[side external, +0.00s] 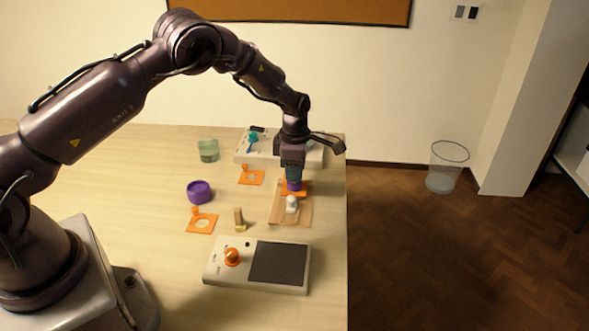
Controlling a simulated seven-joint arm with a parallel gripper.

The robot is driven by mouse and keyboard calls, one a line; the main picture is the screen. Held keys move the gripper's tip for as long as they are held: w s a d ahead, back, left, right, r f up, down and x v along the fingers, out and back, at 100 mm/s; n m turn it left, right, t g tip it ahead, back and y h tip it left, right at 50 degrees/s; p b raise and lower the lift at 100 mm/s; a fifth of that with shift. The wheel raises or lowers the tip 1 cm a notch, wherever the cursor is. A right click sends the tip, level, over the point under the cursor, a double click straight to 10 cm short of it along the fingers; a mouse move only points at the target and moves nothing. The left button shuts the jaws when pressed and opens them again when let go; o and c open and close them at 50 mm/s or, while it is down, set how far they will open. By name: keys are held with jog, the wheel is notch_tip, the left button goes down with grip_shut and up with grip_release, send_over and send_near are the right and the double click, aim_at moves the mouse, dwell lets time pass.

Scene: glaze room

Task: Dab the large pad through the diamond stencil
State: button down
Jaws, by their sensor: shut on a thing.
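My gripper (293,178) points straight down over the brown board (277,214) near the table's right edge. It is shut on a small purple piece, seemingly a dabbing pad (293,187). An orange stencil (302,193) lies on the board right under the pad. The gripper and pad hide most of it, so its hole shape cannot be seen. I cannot tell whether the pad touches it. Two more orange stencils lie to the left: one farther back (258,181), its hole too small to read, and one nearer with a round hole (193,229).
A white object (291,204) stands on the board. A tan dabber-like piece (239,217), purple bowl (200,193) and green jar (208,151) stand left. A device with an orange knob (213,272) is in front, another device (243,156) behind. The table's left is clear.

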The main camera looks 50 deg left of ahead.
jog(key=shift+f, duration=0.1)
dwell(0.4)
dwell(0.4)
jog(key=shift+r, duration=2.5)
